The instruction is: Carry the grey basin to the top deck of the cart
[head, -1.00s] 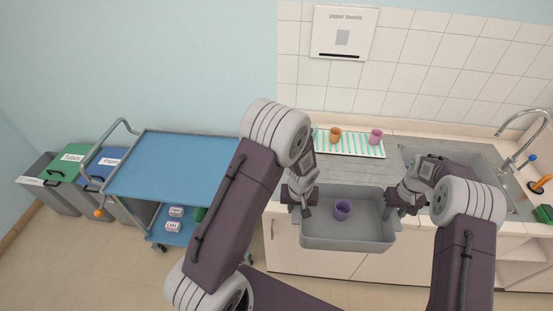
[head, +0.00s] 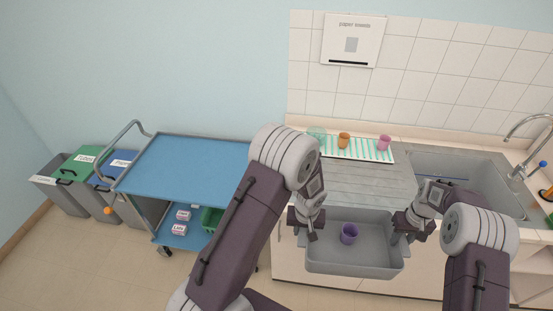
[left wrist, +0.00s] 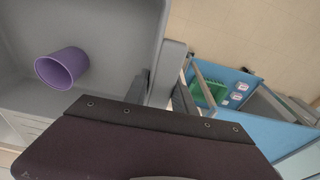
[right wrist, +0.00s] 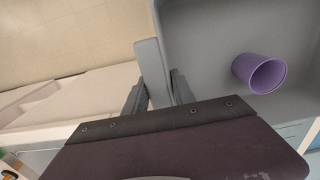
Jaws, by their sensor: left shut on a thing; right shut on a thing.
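The grey basin (head: 355,268) is held in front of the counter between my two grippers, roughly level, with a purple cup (head: 348,233) inside it. My left gripper (head: 312,232) is shut on its left wall; that wall also shows in the left wrist view (left wrist: 160,40). My right gripper (head: 404,235) is shut on its right wall, seen too in the right wrist view (right wrist: 160,30). The cart stands to the left, and its blue top deck (head: 190,165) is empty where visible. My left arm hides the deck's right end.
The cart's lower deck (head: 178,240) holds a green crate (head: 212,220) and small labelled boxes (head: 180,229). Bins (head: 75,165) stand left of the cart. The counter has a striped mat (head: 368,151) with cups and a sink (head: 470,170). Floor is open in front of the cart.

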